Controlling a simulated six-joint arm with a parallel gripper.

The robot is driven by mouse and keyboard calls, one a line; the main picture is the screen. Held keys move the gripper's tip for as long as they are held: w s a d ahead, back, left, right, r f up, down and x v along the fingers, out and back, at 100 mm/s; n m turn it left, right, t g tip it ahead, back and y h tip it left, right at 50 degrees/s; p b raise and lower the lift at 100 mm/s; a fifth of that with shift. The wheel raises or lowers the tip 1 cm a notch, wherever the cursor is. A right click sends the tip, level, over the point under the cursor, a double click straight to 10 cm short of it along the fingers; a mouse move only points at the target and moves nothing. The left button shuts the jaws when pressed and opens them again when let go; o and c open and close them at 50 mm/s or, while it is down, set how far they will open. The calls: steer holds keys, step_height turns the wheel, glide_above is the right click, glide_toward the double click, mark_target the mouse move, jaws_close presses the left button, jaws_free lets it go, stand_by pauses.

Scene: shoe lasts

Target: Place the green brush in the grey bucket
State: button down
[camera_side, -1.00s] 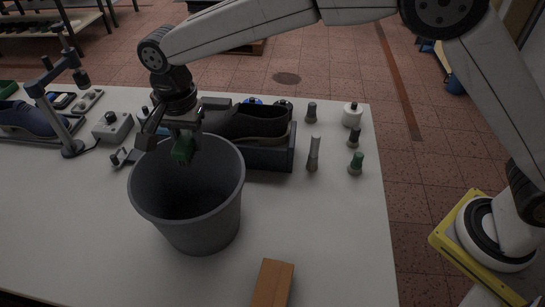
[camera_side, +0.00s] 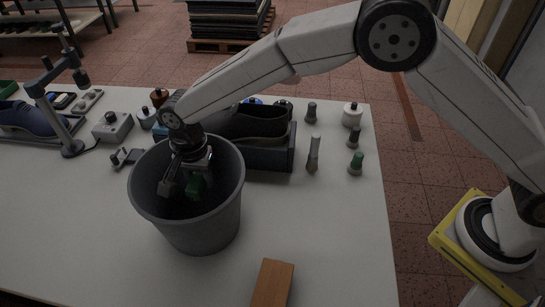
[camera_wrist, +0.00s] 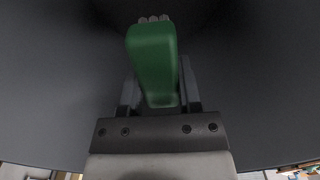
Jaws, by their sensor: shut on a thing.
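The grey bucket (camera_side: 205,222) stands upright on the white table. My gripper (camera_side: 186,187) reaches down through its open top and is inside it, below the rim. The green brush (camera_side: 196,187) is held between my fingers inside the bucket. In the wrist view the green brush (camera_wrist: 154,62) lies between the two fingers of my gripper (camera_wrist: 158,85), with pale bristle tips at its far end. Dark grey bucket walls surround it there. The bucket's floor and the gap under the brush cannot be made out.
A dark shoe (camera_side: 262,122) sits in a dark box (camera_side: 270,155) just behind the bucket. Small bottles and brushes stand to the right, including a green-topped one (camera_side: 356,163). A wooden block (camera_side: 272,284) lies at the front. A metal stand (camera_side: 60,110) is at left.

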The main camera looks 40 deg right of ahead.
mark_target(208, 207)
steer(key=shift+f, duration=1.75)
steer(key=shift+f, duration=2.2)
steer(key=shift+f, duration=0.15)
steer(key=shift+c, duration=1.4)
jaws_free()
step_height(208, 207, up, 12)
steer(key=shift+r, duration=0.15)
